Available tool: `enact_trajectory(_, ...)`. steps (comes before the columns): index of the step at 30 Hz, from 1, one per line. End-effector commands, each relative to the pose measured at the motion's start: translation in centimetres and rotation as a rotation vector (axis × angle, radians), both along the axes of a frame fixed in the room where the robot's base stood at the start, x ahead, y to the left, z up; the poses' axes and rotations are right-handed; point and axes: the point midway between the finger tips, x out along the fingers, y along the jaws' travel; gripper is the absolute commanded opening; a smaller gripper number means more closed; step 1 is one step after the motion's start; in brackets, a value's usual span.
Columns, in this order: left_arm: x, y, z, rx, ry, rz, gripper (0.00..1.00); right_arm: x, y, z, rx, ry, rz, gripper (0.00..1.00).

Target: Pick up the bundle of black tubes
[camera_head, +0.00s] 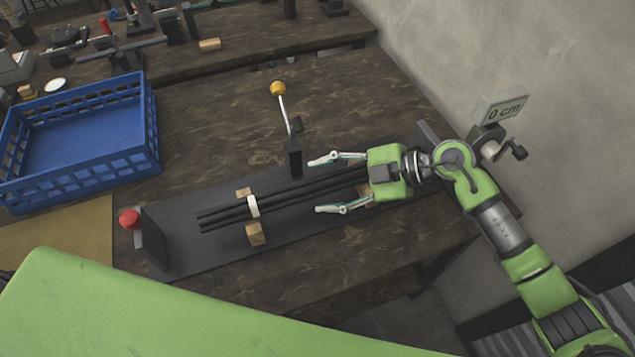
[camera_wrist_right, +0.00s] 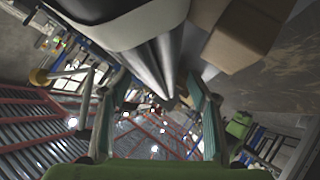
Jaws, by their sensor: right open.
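The bundle of black tubes (camera_head: 228,217) lies along a long dark fixture plate (camera_head: 190,251), with a white band (camera_head: 254,206) around it and wooden blocks beside it. My right gripper (camera_head: 314,186) is open. In the head view, its two fingers show on either side of the bundle's right part, and its palm hides the tubes' right end. In the right wrist view, dark tubes (camera_wrist_right: 158,62) run in from the top between the spread fingers (camera_wrist_right: 157,100). I cannot tell whether the fingers touch them. My left gripper is not in view.
A lever with a yellow knob (camera_head: 278,88) stands just behind the bundle, close to the right gripper. A red button (camera_head: 130,219) is at the plate's left end. A blue crate (camera_head: 150,125) stands at the left.

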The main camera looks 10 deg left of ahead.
Motion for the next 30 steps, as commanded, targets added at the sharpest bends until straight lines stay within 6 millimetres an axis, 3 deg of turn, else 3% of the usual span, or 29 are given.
enact_trajectory(8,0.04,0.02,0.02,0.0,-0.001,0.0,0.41,0.0,0.33,-0.25,-0.001,0.0,-0.001,0.55)
enact_trajectory(12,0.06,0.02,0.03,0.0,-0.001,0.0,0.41,-0.01,0.32,-0.24,-0.001,0.0,-0.001,0.19)
enact_trajectory(14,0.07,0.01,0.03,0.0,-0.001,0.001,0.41,-0.01,0.32,-0.24,-0.001,0.0,-0.001,0.03)
enact_trajectory(15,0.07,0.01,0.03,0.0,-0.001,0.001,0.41,-0.02,0.32,-0.24,-0.001,0.001,-0.001,0.0)
enact_trajectory(30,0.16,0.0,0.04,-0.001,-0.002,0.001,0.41,-0.08,0.41,-0.07,0.004,0.004,-0.001,0.0)
